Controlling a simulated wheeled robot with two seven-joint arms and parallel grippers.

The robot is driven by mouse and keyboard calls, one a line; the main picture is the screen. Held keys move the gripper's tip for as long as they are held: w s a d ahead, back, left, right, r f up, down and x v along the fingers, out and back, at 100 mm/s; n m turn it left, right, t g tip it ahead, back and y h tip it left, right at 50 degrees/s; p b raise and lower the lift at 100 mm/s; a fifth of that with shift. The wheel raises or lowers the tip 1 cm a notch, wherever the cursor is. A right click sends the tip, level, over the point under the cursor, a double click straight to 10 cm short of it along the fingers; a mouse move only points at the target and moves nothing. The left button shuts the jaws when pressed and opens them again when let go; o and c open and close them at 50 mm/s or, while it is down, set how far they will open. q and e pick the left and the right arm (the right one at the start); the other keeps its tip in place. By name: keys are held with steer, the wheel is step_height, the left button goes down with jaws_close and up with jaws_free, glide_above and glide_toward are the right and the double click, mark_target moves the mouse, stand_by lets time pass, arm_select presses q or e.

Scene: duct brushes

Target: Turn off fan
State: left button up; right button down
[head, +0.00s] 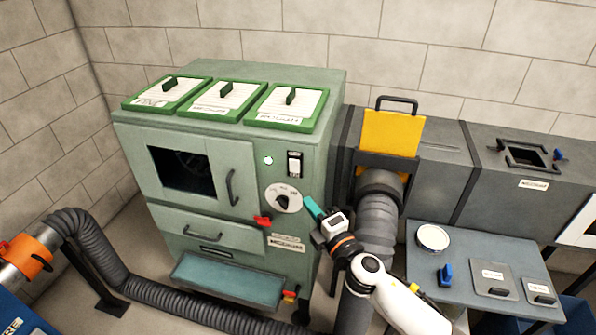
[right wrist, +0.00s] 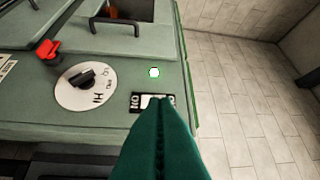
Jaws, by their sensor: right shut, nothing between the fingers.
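The green fan cabinet (head: 225,215) stands against the back wall, with a dark window (head: 187,170) on its front. On its front right are a small round light (head: 268,160) with a bright white centre and green rim, a black and white rocker switch (head: 294,165), and a white dial with a black knob (head: 283,198). My right gripper (head: 311,205) is shut and empty, just right of the dial and below the switch. In the right wrist view, its teal fingers (right wrist: 157,112) partly cover the switch (right wrist: 137,99); contact cannot be told. The light (right wrist: 154,72) and dial (right wrist: 85,87) are clear.
A red handle (head: 263,220) sticks out below left of the dial. A grey duct with a yellow plate (head: 391,133) and a flexible hose (head: 377,213) stand right of the cabinet. A grey side table (head: 465,265) holds a round filter and small parts.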

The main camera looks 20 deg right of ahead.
steer(key=p, duration=0.1)
glide_toward(291, 163)
steer(key=w+a, duration=0.3)
steer(key=shift+w+d+r, duration=0.1)
steer(key=shift+w+d, duration=0.35)
steer(key=shift+w, duration=0.25)
steer(key=shift+w+d+r, duration=0.1)
steer(key=shift+w+d, duration=0.3)
steer(key=shift+w, duration=0.3)
steer(key=shift+w+d+r+p, duration=0.15)
steer(key=shift+r+p, duration=0.25)
steer(key=shift+p, duration=0.55)
steer(key=shift+f, duration=0.3)
